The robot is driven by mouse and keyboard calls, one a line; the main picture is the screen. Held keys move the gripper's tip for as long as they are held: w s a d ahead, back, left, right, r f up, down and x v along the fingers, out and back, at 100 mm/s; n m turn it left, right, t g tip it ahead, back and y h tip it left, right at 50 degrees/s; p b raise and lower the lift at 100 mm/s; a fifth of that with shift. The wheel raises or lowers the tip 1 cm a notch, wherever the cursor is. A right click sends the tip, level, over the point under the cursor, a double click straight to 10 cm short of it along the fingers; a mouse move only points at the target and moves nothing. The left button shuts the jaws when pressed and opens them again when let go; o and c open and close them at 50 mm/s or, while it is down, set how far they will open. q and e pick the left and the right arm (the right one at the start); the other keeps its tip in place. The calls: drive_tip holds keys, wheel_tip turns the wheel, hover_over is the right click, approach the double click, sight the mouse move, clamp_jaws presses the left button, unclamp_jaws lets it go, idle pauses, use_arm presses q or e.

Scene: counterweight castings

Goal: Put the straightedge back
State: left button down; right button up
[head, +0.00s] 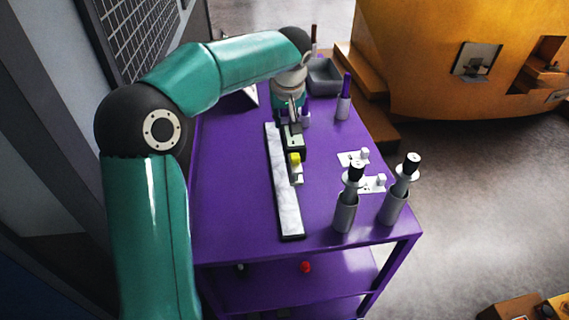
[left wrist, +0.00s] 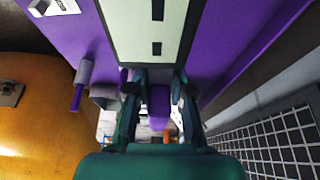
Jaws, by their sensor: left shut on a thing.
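My left gripper (head: 289,110) reaches down over the far half of the purple table. It is shut on a pale, dark-edged piece that I take to be the straightedge (head: 292,139). In the left wrist view the piece (left wrist: 141,40) runs up the frame from my left fingers (left wrist: 157,90) and shows dark slots. A long white strip with a dark border (head: 288,212) lies along the table, just left of the held piece. Whether the two touch is unclear. The exact contact at the fingertips is partly hidden. My right gripper is in neither view.
Two grey holders (head: 345,214) (head: 391,209) with black-topped tools stand at right. A grey bin (head: 323,75) stands at the back. The table's left side is clear.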

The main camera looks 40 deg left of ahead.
sight(284, 147)
use_arm(q)
drive_tip(key=f, duration=1.1)
drive_tip(key=f+p, duration=0.1)
drive_tip(key=f, duration=0.4)
drive_tip(key=shift+s+a+f, duration=0.15)
drive_tip(key=shift+a+f, duration=0.05)
drive_tip(key=shift+a, duration=0.05)
drive_tip(key=c, duration=1)
unclamp_jaws()
drive_tip(key=shift+r, duration=0.1)
drive_tip(key=b+v, duration=0.2)
drive_tip(key=v, duration=1)
